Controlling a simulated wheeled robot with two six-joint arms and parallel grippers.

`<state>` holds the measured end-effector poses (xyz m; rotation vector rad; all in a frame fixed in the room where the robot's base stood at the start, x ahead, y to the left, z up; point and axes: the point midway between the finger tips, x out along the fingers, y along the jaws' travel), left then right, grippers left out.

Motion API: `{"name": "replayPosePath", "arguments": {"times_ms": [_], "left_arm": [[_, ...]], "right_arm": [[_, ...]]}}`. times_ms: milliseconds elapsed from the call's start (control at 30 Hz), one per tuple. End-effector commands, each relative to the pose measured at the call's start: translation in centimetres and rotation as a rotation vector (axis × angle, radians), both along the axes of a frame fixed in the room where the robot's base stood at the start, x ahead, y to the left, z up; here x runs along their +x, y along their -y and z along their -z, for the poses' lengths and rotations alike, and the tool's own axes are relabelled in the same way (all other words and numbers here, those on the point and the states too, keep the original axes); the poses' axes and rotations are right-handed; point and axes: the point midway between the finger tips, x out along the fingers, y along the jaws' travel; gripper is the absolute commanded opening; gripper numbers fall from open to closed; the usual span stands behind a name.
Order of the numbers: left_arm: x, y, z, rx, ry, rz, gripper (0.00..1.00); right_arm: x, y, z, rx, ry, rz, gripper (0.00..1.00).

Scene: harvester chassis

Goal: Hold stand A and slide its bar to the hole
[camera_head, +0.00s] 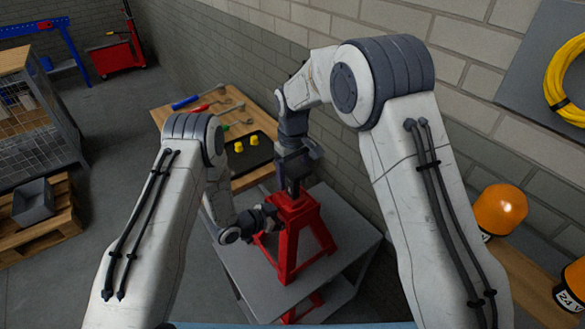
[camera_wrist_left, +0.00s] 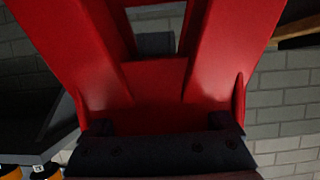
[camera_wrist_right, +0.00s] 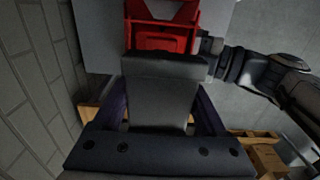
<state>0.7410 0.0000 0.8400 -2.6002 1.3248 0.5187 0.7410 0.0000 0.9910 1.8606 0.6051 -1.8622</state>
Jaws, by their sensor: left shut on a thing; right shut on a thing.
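Stand A (camera_head: 297,240) is a red, splayed-leg stand upright on a grey table. My left gripper (camera_head: 268,214) is shut on its upper left side. In the left wrist view, the red frame (camera_wrist_left: 155,85) fills the picture, with the fingers at its lower edge. My right gripper (camera_head: 293,185) comes down from above onto the top of the stand. In the right wrist view, its fingers (camera_wrist_right: 165,115) are on both sides of a dark grey block (camera_wrist_right: 160,90), which appears to be the bar's head, above the red top (camera_wrist_right: 160,40). The bar's hole is not visible.
The grey table (camera_head: 340,225) has some free surface right of the stand. More red structure (camera_head: 303,305) shows below its top. A wooden bench (camera_head: 205,95) with tools and a black tray (camera_head: 245,155) holding yellow pieces lies behind. A brick wall runs along the right.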

Motion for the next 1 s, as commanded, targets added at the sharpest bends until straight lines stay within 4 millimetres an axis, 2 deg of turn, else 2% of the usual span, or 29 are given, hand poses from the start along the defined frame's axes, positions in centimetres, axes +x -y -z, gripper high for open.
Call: {"name": "replayPosePath", "arguments": {"times_ms": [33,100,233,367,633,667,700,733,1000], "left_arm": [[0.1,-0.1,-0.1,-0.001,0.004,-0.002,0.0],[0.1,-0.1,-0.1,-0.001,0.004,-0.002,0.0],[0.1,0.0,-0.2,-0.001,0.004,-0.002,0.0],[0.1,0.0,-0.2,-0.001,0.004,-0.002,0.0],[0.1,0.0,-0.2,-0.003,0.005,-0.001,0.0],[0.1,0.0,-0.2,-0.003,0.005,-0.001,0.0],[0.1,0.0,-0.2,-0.004,0.005,0.0,0.0],[0.1,0.0,-0.2,-0.004,0.005,0.0,0.0],[0.1,0.0,-0.2,-0.003,0.006,-0.001,0.0]], "right_arm": [[-0.1,0.0,1.5,-0.002,-0.004,0.0,0.0],[-0.1,0.0,3.2,-0.002,-0.004,0.0,0.0],[0.0,0.0,5.5,-0.001,-0.001,0.001,0.0],[0.0,0.0,6.4,0.001,0.001,0.001,0.0],[0.0,0.0,6.7,0.0,0.001,0.001,0.0],[0.0,0.0,6.7,0.0,0.001,0.001,0.82],[0.0,0.1,6.7,0.0,0.0,0.001,0.98],[0.0,0.1,6.7,0.0,0.0,0.001,1.0],[0.0,0.0,6.4,0.0,0.001,0.0,1.0]]}}
